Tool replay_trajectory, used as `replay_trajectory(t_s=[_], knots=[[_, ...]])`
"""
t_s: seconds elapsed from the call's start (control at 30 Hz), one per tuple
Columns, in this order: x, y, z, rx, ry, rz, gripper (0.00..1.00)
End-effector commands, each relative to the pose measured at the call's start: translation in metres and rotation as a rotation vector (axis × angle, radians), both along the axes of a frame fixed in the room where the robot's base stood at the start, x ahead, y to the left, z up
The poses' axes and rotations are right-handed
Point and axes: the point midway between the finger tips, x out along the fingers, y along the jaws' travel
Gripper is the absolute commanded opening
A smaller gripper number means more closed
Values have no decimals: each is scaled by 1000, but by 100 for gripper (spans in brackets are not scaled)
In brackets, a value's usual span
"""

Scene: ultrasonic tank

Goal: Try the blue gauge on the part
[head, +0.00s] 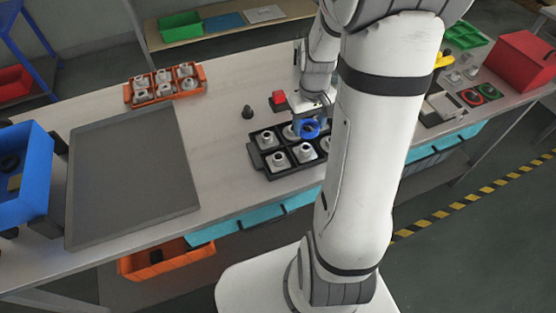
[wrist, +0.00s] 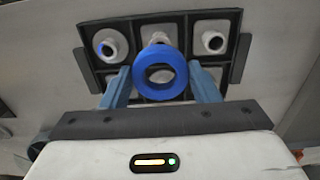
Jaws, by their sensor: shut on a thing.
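The blue gauge (head: 310,130) is a ring held in my gripper (head: 307,123) above the black tray (head: 257,164). In the wrist view the blue gauge (wrist: 140,76) sits between the two blue-grey fingers of my gripper (wrist: 161,84), with its hole facing the camera. The black tray (wrist: 238,59) shows behind it, holding several pale flanged parts with round bosses. A part (wrist: 158,37) in the middle of the far row is partly hidden by the ring. The far-left part (wrist: 109,44) shows blue in its bore. The ring appears apart from the parts, but the exact gap is unclear.
A red block (head: 278,97) and a dark knob-like piece (head: 247,112) stand behind the tray. An orange tray (head: 128,95) of parts is at the back left. A grey mat (head: 130,180) and blue bin (head: 36,165) are left. Red and green rings lie at right.

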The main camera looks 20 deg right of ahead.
Motion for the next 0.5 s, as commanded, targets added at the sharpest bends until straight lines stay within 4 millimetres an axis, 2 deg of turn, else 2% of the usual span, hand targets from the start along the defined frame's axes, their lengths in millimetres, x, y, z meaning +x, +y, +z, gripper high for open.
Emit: replay_trajectory(t_s=[0.27,0.37,0.5], knots=[[1,5,-1,0,-1,3,25],[2,23,-4,-1,-3,7,25],[2,57,-5,-1,-4,9,25]])
